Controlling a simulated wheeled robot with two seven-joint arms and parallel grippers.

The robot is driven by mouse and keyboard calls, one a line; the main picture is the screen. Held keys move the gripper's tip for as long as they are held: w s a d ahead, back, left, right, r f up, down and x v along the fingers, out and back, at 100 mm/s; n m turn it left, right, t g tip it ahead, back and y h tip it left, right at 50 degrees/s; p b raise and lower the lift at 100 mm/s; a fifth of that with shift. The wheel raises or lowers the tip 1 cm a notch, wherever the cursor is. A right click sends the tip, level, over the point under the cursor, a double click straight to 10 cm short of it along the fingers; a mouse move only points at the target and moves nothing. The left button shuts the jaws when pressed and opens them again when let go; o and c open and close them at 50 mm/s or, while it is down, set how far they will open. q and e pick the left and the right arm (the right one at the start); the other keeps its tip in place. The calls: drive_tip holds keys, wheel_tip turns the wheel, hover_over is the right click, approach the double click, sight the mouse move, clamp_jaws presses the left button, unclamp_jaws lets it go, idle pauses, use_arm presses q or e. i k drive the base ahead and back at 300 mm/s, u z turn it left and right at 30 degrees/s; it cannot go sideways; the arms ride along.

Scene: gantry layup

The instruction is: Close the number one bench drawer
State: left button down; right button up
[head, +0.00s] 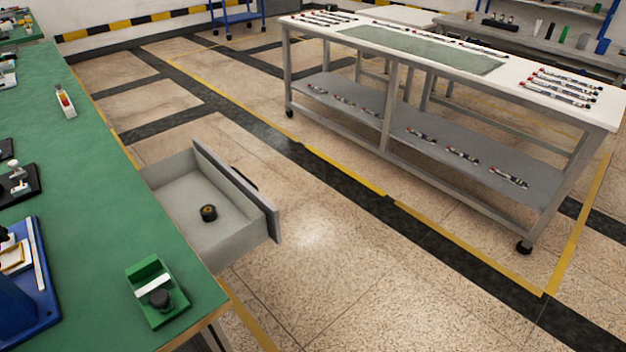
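The bench drawer (233,229) stands pulled out from under the green-topped bench (90,165) on the left. Its grey front panel (236,188) faces right, with a dark handle (243,180) on the outer face. A small dark round part with a yellowish centre (208,212) lies inside on the drawer floor. No number shows on the drawer from here. Neither of my grippers is in the head view.
A green fixture (157,292) and a blue tray (35,285) sit on the bench. A wheeled table (430,50) with a lower shelf stands at upper right. Tiled floor (330,260) beside the drawer is clear.

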sight(186, 181)
drive_tip(key=z, duration=1.1)
drive_tip(key=i, duration=1.9)
drive_tip(key=u, duration=2.95)
